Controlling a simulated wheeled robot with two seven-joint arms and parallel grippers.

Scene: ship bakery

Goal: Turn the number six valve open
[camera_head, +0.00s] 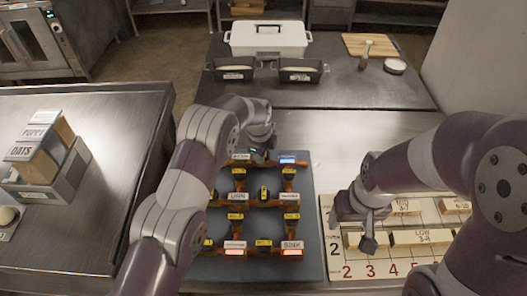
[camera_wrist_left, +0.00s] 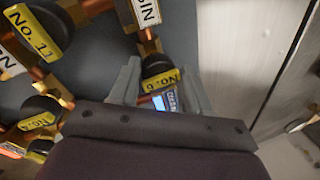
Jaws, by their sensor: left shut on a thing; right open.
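The number six valve shows in the left wrist view as a dark knob with a yellow "No. 6" tag (camera_wrist_left: 160,80). My left gripper (camera_wrist_left: 160,88) has one finger on each side of this valve and is shut on it. In the head view my left gripper (camera_head: 262,152) is at the top of the dark valve board (camera_head: 312,225) and hides that valve. My right gripper (camera_head: 355,222) is open and empty over the numbered board on the right.
Other valves with yellow tags, including No. 11 (camera_wrist_left: 48,35), sit close by on copper pipes. A blue-lit plate (camera_head: 288,158) is at the board's top right; red-lit plates (camera_head: 292,252) are at its bottom. The numbered board (camera_head: 357,271) carries wooden blocks.

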